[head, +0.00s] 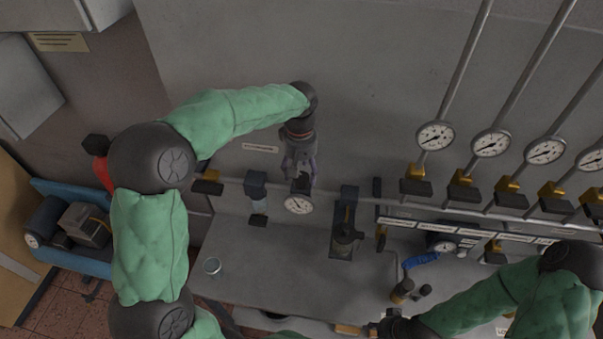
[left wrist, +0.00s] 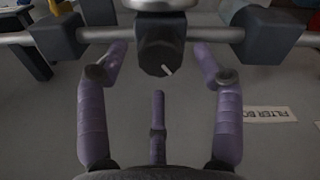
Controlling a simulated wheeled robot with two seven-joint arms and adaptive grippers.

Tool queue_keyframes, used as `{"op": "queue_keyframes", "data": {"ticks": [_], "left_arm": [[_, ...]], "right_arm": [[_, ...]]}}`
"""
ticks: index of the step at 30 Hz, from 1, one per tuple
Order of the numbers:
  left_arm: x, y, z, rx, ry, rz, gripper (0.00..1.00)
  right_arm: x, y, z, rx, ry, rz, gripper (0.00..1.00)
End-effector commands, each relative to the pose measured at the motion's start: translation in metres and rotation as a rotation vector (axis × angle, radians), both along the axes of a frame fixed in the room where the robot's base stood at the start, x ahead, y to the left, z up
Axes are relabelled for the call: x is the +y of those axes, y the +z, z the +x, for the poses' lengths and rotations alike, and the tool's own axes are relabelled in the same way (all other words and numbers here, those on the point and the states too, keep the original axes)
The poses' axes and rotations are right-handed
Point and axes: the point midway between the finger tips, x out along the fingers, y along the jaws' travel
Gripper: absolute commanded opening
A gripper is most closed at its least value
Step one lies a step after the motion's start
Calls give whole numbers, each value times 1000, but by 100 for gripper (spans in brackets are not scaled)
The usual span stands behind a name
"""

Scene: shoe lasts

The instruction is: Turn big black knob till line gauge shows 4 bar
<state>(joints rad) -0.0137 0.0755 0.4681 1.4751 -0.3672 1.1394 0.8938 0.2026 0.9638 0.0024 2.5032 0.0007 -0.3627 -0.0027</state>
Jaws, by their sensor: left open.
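The big black knob (head: 301,184) sits on a regulator on the horizontal pipe. In the left wrist view the knob (left wrist: 160,47) has a white pointer mark on its face. The line gauge (head: 298,204), a round white dial, is just below the knob; its needle is too small to read. My left gripper (head: 299,170) comes down over the knob from above. In the left wrist view its purple fingers (left wrist: 160,62) are spread open on either side of the knob, with no clear contact. My right gripper (head: 391,325) is low at the bottom edge, its fingers unclear.
A filter unit (head: 257,190) and a black lubricator-like unit (head: 345,235) flank the knob along the pipe. Several gauges (head: 435,135) with yellow-handled valves stand at the right. The wall above is clear.

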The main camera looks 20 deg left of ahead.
Motion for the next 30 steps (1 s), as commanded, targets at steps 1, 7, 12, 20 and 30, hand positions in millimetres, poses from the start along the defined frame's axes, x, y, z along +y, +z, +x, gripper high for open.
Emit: {"op": "queue_keyframes", "data": {"ticks": [1, 7, 12, 20, 30], "left_arm": [[0, 10, 1, -4, 0, 0, 67], [1, 50, 0, -4, -1, 0, 67], [1, 79, 0, -3, -1, 0, 67], [2, 100, -1, 0, -1, 0, 67], [2, 101, -1, 1, 0, -1, 67]], "right_arm": [[0, 0, 0, 0, 0, 0, 40], [0, 0, 0, 0, 0, 0, 40], [0, 0, 0, 0, 0, 0, 40], [0, 0, 0, 0, 0, 0, 40], [0, 0, 0, 0, 0, 0, 40]]}}
